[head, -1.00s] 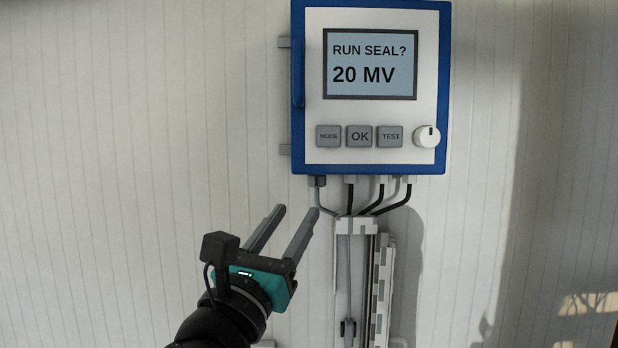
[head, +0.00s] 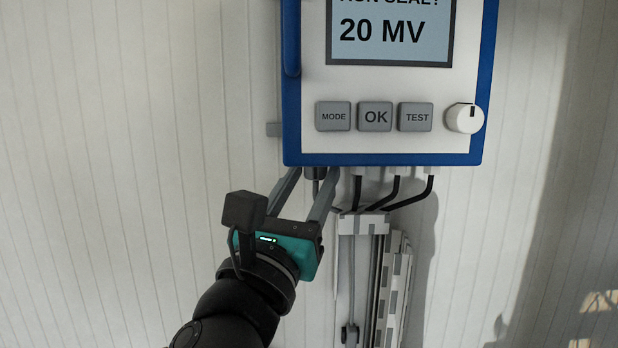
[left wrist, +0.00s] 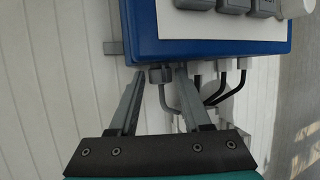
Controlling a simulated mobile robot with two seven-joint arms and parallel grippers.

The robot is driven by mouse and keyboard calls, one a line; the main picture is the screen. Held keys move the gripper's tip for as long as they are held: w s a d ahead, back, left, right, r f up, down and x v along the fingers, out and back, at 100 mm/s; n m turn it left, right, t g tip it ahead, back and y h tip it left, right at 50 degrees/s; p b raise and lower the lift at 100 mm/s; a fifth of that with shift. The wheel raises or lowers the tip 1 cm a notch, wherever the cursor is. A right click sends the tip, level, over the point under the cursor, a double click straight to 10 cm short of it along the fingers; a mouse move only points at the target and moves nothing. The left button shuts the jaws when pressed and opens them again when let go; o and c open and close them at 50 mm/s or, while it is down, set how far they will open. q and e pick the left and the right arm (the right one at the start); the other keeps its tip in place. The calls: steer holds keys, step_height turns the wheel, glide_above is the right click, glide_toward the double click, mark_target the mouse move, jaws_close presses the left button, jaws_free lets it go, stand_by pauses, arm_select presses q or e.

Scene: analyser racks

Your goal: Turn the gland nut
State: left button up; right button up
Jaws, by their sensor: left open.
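The gland nut (head: 316,174) is a small dark grey fitting under the left part of the blue analyser box (head: 390,159), with a grey cable below it. My left gripper (head: 314,177) is open, its two grey fingers pointing up with one on each side of the nut. In the left wrist view the nut (left wrist: 161,76) shows between the fingertips (left wrist: 160,73). I cannot tell whether either finger touches it. The right finger partly covers the cable below the nut. My right gripper is not in view.
The box front has MODE (head: 333,117), OK (head: 375,117) and TEST (head: 416,117) buttons, a white knob (head: 465,118) and a screen (head: 391,30) reading 20 MV. Black cables (head: 396,190) and a white cable duct (head: 365,224) are just right of the gripper. The wall at left is bare.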

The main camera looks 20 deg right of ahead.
arm_select(q)
steer(key=shift+s, duration=0.1)
steer(key=shift+c, duration=0.4)
jaws_close()
steer(key=shift+a, duration=0.1)
steer(key=shift+m+g+h, duration=0.3)
steer(key=shift+h, duration=0.2)
